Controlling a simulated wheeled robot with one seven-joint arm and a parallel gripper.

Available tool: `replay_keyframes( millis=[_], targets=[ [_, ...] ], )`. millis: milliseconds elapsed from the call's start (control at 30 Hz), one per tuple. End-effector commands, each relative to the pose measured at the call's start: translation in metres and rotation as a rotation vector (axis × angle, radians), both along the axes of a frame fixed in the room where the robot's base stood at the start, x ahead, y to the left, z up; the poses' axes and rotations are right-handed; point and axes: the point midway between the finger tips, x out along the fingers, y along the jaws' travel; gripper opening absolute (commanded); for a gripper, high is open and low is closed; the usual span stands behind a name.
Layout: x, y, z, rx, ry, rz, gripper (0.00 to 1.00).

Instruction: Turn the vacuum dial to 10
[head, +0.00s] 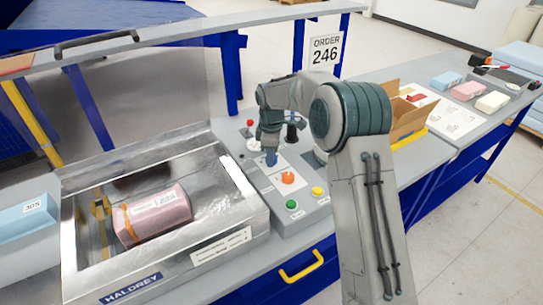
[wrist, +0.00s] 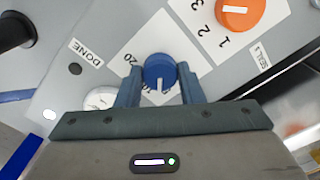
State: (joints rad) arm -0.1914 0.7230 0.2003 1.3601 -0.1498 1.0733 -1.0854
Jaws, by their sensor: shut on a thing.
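A blue dial (wrist: 159,70) with a white pointer line sits on a white label plate of the control panel. The pointer line runs toward the bottom of that view, toward my gripper. My gripper (wrist: 158,78) is shut on the blue dial, one finger on each side. In the head view, my gripper (head: 270,147) reaches down to the blue dial (head: 271,159), just behind the orange dial.
An orange dial (head: 288,178) with numbers 1, 2, 3 is close by, as are a green button (head: 291,204), a yellow button (head: 317,191) and a red button (head: 250,123). Left is the open steel chamber (head: 250,215) with a pink package (head: 150,215) inside.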

Motion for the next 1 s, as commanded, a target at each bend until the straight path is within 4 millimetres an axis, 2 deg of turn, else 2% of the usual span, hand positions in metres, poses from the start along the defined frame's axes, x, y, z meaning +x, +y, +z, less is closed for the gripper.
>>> replay_keyframes(
  millis=[500,1000],
  targets=[
    [0.0003,-0.0004,0.0000,0.000,-0.002,-0.348,0.11],
    [0.0002,-0.0005,0.0004,-0.001,-0.001,-0.428,0.11]
  ],
)
